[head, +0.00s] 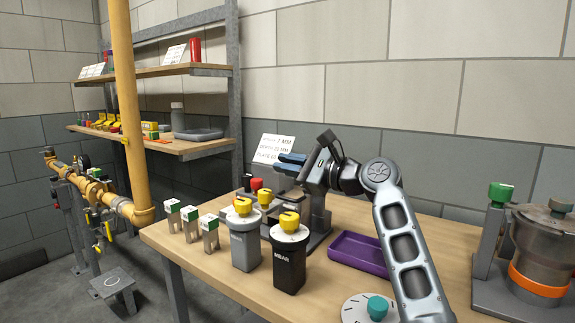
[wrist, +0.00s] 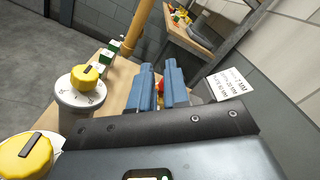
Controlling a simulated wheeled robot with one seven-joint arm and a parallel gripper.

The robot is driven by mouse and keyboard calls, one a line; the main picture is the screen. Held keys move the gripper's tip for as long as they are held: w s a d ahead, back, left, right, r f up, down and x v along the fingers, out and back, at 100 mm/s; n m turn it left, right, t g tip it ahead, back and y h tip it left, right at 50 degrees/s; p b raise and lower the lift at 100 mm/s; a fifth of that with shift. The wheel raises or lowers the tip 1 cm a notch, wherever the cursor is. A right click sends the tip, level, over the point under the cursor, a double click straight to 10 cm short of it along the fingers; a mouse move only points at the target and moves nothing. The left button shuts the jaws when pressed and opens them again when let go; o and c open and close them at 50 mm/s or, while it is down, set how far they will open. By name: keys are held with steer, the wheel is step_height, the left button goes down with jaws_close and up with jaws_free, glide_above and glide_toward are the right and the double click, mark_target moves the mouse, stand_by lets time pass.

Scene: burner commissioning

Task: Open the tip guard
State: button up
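My gripper (head: 290,162) is over the far part of the wooden bench, its two blue fingers apart with a narrow gap and nothing held between them. The fingers also show in the wrist view (wrist: 160,85). Below them stands a dark grey bench fixture (head: 318,222), partly hidden by my gripper and the dials. A red part (head: 257,184) shows by the fixture, left of and below the fingers. A red part also shows beyond the fingers in the wrist view (wrist: 188,86). I cannot tell which piece is the tip guard.
Two yellow-knobbed gauges (head: 243,238) (head: 289,262) stand in front. Several green-topped blocks (head: 190,222) are at left. A purple tray (head: 357,252) and a teal-knobbed dial (head: 377,308) lie at right. A white card (head: 270,149) stands behind. A metal pot (head: 542,240) is far right.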

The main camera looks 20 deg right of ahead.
steer(key=o, duration=0.3)
steer(key=shift+o, duration=0.2)
steer(key=v, duration=0.7)
steer(key=shift+s+d, duration=0.2)
steer(key=shift+s, duration=0.1)
